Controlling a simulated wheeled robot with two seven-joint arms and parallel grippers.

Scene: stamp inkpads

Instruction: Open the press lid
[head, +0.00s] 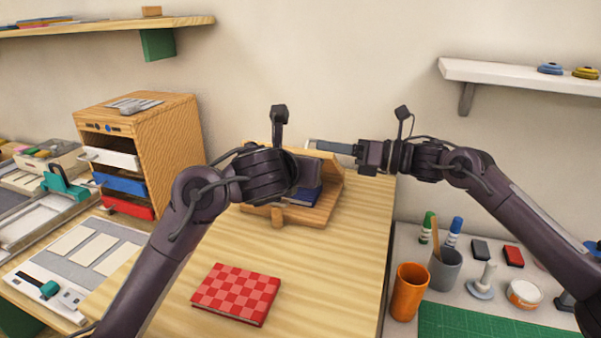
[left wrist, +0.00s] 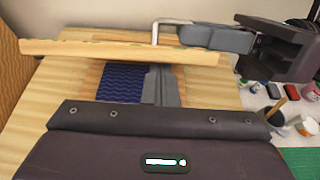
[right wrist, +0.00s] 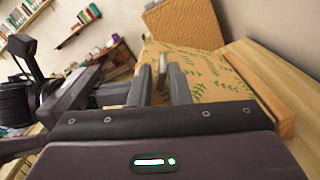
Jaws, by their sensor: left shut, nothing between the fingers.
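The wooden press (head: 318,218) stands at the back of the table with its lid (head: 325,157) raised and tilted. The lid's patterned face shows in the right wrist view (right wrist: 215,85). A blue item (head: 305,195) lies inside, partly hidden by my left arm. My left gripper (left wrist: 155,72) is shut and empty, its fingers at the press opening beneath the lid edge; I cannot tell whether they touch it. My right gripper (right wrist: 160,80) is at the metal lid handle (left wrist: 163,28). The handle shows between its fingers, but whether they clamp it is unclear.
A red checkered book (head: 236,293) lies on the front of the table. A wooden drawer cabinet (head: 170,140) stands to the left. An orange cup (head: 410,290), a grey cup (head: 445,268) and small stamp items stand to the right. The table's middle is clear.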

